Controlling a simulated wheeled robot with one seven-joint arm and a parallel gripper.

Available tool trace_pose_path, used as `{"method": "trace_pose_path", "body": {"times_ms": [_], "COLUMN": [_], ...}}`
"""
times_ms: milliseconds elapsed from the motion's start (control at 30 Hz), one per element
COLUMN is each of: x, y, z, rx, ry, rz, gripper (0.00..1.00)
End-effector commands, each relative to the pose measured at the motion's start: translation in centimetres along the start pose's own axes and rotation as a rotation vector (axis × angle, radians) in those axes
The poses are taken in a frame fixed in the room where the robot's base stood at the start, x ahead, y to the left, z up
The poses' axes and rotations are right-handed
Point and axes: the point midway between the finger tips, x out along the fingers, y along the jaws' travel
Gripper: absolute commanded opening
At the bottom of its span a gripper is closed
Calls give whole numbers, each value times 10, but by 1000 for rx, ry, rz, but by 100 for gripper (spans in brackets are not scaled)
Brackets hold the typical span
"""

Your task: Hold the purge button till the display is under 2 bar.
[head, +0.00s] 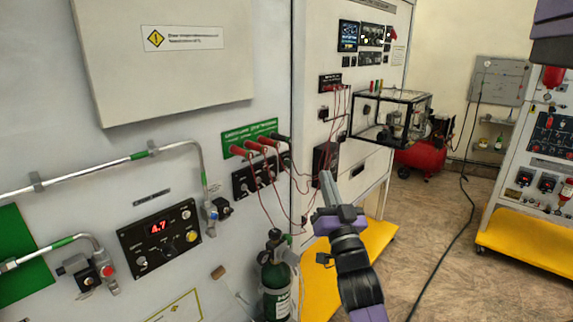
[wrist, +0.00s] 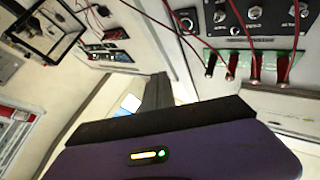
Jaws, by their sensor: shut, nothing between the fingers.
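The black control panel (head: 143,241) on the white wall unit has a red digital display (head: 157,227) that reads 4.7. A yellow button (head: 192,236) and several knobs sit on this panel. A red button (head: 107,271) is on a valve block to its lower left. The labels are too small to read, so I cannot tell which is the purge button. My gripper (head: 326,180) is shut and empty, right of the panel and apart from both buttons. Its fingers also show in the wrist view (wrist: 157,92).
Red leads plug into a socket strip (head: 243,181) left of my gripper. A dark green gas cylinder (head: 275,277) stands below. Metal pipes (head: 100,172) run along the wall. A yellow base (head: 380,240) juts out. Floor at right is open, crossed by a cable (head: 450,245).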

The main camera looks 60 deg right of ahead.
Motion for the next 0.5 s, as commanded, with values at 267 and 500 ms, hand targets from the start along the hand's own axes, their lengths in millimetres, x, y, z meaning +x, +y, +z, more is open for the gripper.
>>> {"method": "trace_pose_path", "body": {"times_ms": [267,500], "x": [8,25], "y": [-7,-20], "z": [13,25], "rx": [0,-1], "ry": [5,5], "rz": [-2,-2], "gripper": [0,0]}}
